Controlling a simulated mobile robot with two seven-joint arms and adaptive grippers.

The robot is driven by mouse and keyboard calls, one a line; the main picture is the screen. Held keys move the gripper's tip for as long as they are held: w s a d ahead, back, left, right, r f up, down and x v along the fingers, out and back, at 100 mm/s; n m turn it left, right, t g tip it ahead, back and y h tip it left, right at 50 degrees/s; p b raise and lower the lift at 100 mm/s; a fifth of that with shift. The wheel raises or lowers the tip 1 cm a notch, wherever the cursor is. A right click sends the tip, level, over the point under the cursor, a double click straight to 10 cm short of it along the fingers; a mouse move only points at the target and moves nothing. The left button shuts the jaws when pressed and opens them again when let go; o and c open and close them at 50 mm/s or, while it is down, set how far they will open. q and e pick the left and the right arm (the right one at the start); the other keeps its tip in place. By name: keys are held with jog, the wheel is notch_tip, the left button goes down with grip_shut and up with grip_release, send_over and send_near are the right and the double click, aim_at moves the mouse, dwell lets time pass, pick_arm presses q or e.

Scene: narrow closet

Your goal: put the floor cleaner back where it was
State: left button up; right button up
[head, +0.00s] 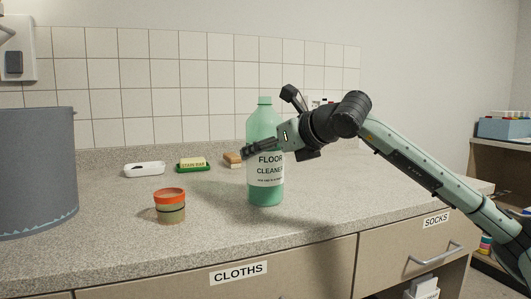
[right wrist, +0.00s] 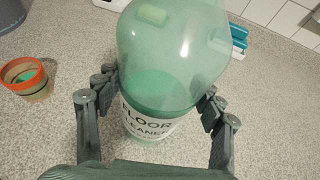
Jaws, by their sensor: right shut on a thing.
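The floor cleaner (head: 265,185) is a translucent green bottle with a white label. It is upright, and its base is at the speckled counter (head: 215,215); I cannot tell if it rests there or is slightly raised. My right gripper (head: 258,147) comes in from the right and is shut on the bottle around its upper body. In the right wrist view the fingers (right wrist: 158,100) stand on both sides of the bottle (right wrist: 150,92). My left gripper is not in view.
An orange-rimmed cup (head: 170,207) stands left of the bottle. A white dish (head: 145,169), a stain bar (head: 193,164) and a brown-topped sponge (head: 233,159) lie behind. A large grey bin (head: 36,170) stands at left. The counter has free room in front. Drawers labelled CLOTHS (head: 238,272) and SOCKS (head: 436,220) are below.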

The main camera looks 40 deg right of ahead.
jog(key=shift+r, duration=0.1)
jog(key=o, duration=1.8)
